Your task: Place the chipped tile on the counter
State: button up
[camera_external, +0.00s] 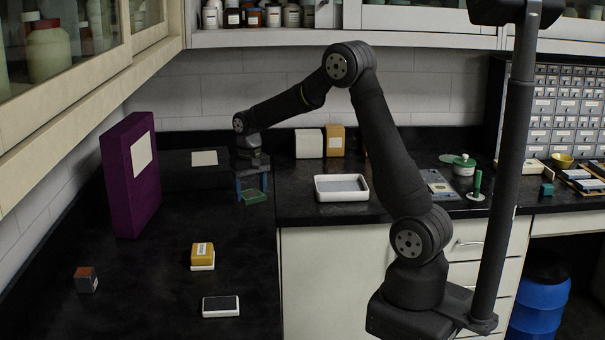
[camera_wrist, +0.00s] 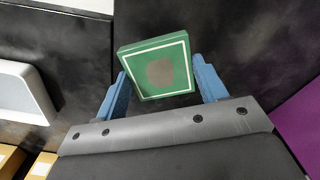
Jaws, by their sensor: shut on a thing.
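A square green tile (camera_external: 254,197) hangs between the blue fingers of my gripper (camera_external: 252,188), low over the black counter (camera_external: 190,215). In the wrist view the tile (camera_wrist: 180,54) has a thin white border line and a round grey-brown patch in its middle, which may be the chip. The two fingers of my gripper (camera_wrist: 164,86) are shut on its opposite sides, and it sits slightly turned between them. I cannot tell whether its underside touches the counter.
A white tray (camera_external: 341,196) stands right of my gripper. A tall purple box (camera_external: 128,180) stands at left. A yellow box (camera_external: 203,252), a dark-topped white block (camera_external: 221,306) and a small brown-grey cube (camera_external: 86,280) lie in front. The counter between them is clear.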

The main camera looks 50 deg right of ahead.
jog(key=s+d+r+m, duration=0.1)
jog(key=s+d, duration=0.3)
jog(key=d, duration=0.9)
jog(key=s+d+r+m, duration=0.1)
jog(key=s+d+r, duration=0.15)
jog(key=d, duration=0.95)
jog(key=s+d+m, duration=0.1)
jog(key=s+d, duration=0.3)
jog(key=d, duration=0.9)
jog(key=s+d+r+m, duration=0.1)
jog(key=s+d+r, duration=0.1)
jog(key=s+d, duration=1.1)
jog(key=s+d+r+m, duration=0.2)
jog(key=s+d, duration=0.6)
jog(key=s, duration=0.9)
jog(key=w+f, duration=0.2)
jog(key=w, duration=0.1)
jog(key=w+d+f, duration=0.1)
jog(key=w+f, duration=0.1)
jog(key=w, duration=0.2)
jog(key=w+f, duration=0.3)
jog(key=w, duration=0.1)
jog(key=shift+w+d, duration=0.15)
jog(key=shift+w, duration=0.05)
jog(key=shift+f, duration=2)
jog(key=shift+f, duration=0.1)
